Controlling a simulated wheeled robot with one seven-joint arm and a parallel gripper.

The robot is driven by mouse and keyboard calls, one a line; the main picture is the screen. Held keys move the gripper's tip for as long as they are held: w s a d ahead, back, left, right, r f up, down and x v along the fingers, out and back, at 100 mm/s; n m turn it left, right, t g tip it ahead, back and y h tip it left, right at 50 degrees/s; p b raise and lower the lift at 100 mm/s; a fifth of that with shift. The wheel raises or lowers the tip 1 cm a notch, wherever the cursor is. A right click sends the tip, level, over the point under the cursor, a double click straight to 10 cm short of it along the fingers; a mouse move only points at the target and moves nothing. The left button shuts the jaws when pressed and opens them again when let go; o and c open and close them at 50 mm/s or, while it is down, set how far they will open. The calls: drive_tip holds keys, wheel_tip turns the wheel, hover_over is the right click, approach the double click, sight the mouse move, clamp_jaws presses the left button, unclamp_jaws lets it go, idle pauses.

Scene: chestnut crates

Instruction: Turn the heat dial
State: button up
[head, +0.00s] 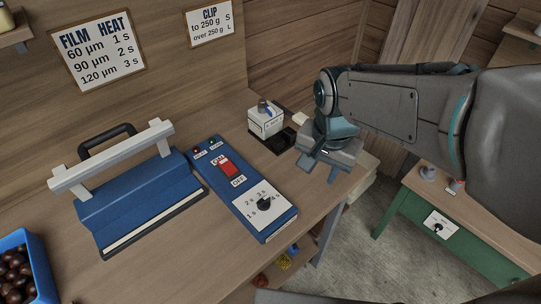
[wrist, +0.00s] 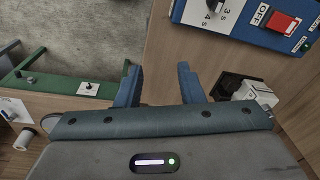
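A red ON/OFF switch (head: 228,167) sits on the same box. The film sealer (head: 130,203) stands left of it, and a blue crate of chestnuts (head: 41,265) at far left. A white box (head: 265,120) is behind my gripper. A green bench (head: 405,208) stands right, across open floor.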

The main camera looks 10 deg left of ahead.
sight(264, 200)
drive_tip(key=w+a+m+g+p, duration=0.1)
drive_tip(key=a+m, duration=0.2)
drive_tip(key=a, duration=0.9)
drive_tip(key=shift+m, duration=0.3)
drive_tip(key=f, duration=0.5)
drive_tip(key=f+p, duration=0.1)
drive_tip(key=f, duration=0.8)
drive_tip(key=shift+w+a+f+p, duration=0.1)
drive_tip(key=shift+a+f+p, duration=0.2)
drive_tip(key=shift+f, duration=0.1)
drive_tip(key=shift+d, duration=0.1)
clamp_jaws()
